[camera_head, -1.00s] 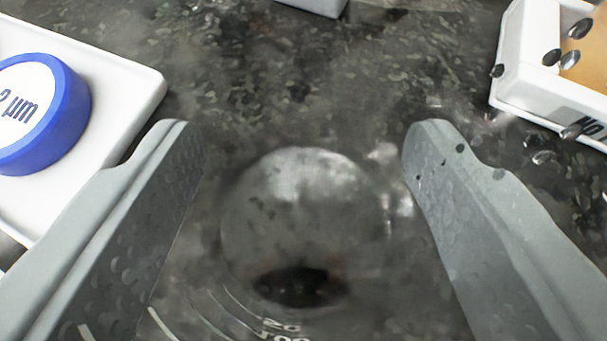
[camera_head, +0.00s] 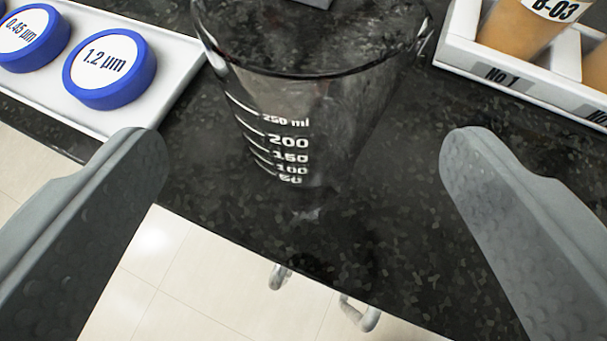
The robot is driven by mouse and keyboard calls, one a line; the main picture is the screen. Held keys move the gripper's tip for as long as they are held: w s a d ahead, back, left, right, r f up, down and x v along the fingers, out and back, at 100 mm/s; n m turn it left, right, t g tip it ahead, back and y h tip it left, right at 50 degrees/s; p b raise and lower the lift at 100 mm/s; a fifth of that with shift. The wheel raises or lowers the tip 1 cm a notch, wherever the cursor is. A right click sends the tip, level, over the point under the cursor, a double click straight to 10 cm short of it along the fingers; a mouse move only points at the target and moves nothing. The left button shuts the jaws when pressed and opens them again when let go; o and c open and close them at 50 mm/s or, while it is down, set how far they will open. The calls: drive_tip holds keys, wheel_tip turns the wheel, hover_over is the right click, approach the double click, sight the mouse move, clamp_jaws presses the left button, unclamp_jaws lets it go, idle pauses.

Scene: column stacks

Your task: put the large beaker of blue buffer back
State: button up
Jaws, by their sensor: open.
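A clear glass beaker (camera_head: 325,115) with white graduation marks up to 250 ml stands upright on the dark speckled counter (camera_head: 225,190), near its front edge. It looks empty; I see no blue liquid in it or elsewhere in view. The top rim is partly cut off by the upper picture edge. My gripper (camera_head: 306,143) is open and empty, with its two fingers well apart. The fingers sit in front of the beaker, left and right of it in the picture, with clear gaps and no visible contact.
A white tray (camera_head: 180,88) with blue-rimmed discs, labelled 0.45 µm and 1.2 µm, lies at the upper left. A white rack (camera_head: 470,68) with orange-brown tubes stands at the upper right. Pale floor tiles (camera_head: 190,280) show below the counter's front edge.

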drive_tip(key=shift+v, duration=2.25)
drive_tip(key=s+d+r+y, duration=0.1)
drive_tip(key=s+d+r, duration=0.1)
drive_tip(key=d, duration=0.9)
drive_tip(key=s+d+r+y, duration=0.1)
drive_tip(key=s+d+r, duration=0.15)
drive_tip(key=d, duration=0.95)
drive_tip(key=s+d+r+t+h, duration=0.1)
drive_tip(key=s+d+r+t, duration=0.1)
drive_tip(key=s+d, duration=0.4)
drive_tip(key=s+d+r+t+h, duration=0.1)
drive_tip(key=s+d+r+t, duration=0.2)
drive_tip(key=s+d, duration=0.3)
drive_tip(key=d+r, duration=0.1)
drive_tip(key=d, duration=0.3)
drive_tip(key=shift+r+t, duration=0.3)
drive_tip(key=shift+r, duration=0.05)
drive_tip(key=shift+w, duration=0.1)
drive_tip(key=shift+c, duration=0.2)
